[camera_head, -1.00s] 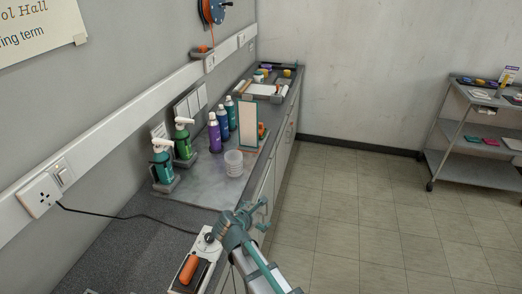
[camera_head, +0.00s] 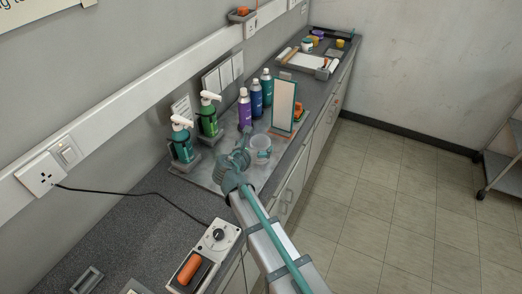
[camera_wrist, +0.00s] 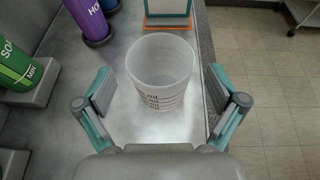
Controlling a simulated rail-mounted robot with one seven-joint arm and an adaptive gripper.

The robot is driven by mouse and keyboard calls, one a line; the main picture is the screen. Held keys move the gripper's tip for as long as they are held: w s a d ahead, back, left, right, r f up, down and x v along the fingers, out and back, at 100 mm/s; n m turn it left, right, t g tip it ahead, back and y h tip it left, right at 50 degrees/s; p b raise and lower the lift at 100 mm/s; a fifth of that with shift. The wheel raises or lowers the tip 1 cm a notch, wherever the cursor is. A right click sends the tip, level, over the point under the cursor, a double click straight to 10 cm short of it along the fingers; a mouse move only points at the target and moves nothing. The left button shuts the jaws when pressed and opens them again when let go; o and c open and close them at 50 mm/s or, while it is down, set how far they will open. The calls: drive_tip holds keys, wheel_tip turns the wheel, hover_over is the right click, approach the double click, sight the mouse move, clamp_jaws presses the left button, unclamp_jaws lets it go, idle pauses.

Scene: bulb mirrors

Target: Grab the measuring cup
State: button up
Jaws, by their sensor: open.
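In the wrist view the cup (camera_wrist: 163,75) is in the middle, beyond and between the two fingers. My gripper (camera_head: 240,158) is just to the left of the cup in the head view and hides part of the tray. In the wrist view my gripper (camera_wrist: 160,92) is open, with one finger on each side and visible space between each finger and the cup.
A device with an orange handle (camera_head: 190,270) lies nearer.

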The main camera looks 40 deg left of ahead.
sight(264, 140)
drive_tip(key=shift+p+x, duration=1.05)
drive_tip(key=shift+x, duration=2.1)
drive_tip(key=shift+f, duration=0.1)
drive_tip(key=c, duration=1.1)
